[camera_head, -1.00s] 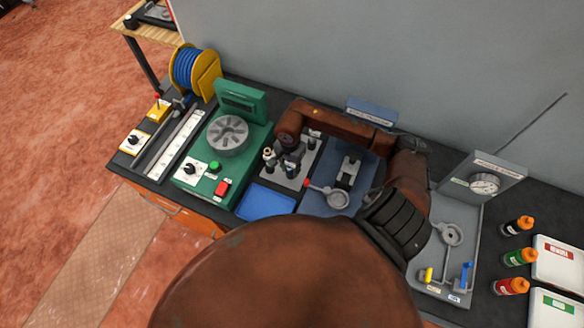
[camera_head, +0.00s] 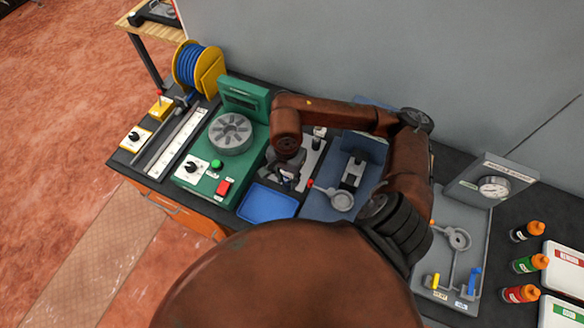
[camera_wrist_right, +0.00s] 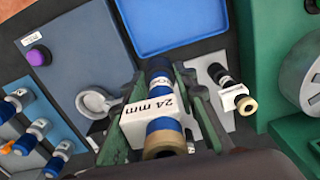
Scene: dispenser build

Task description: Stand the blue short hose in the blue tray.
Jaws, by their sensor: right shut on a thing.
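My right gripper (camera_wrist_right: 160,85) is shut on the blue short hose (camera_wrist_right: 163,125), which has a white "24 mm" label and a brass-coloured end. In the head view my right gripper (camera_head: 285,172) hangs at the grey rack, mostly hidden under its wrist, and the hose is hard to make out. The blue tray (camera_head: 268,203) lies just in front of the gripper and shows empty. In the wrist view the tray (camera_wrist_right: 185,22) is beyond the fingertips, apart from the hose. My left gripper is not in view.
A black hose piece (camera_wrist_right: 218,75) with a white label stands close beside the held hose. A green machine (camera_head: 225,160) is left of the tray. A blue fixture plate (camera_head: 325,205) with a grey ring is to its right.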

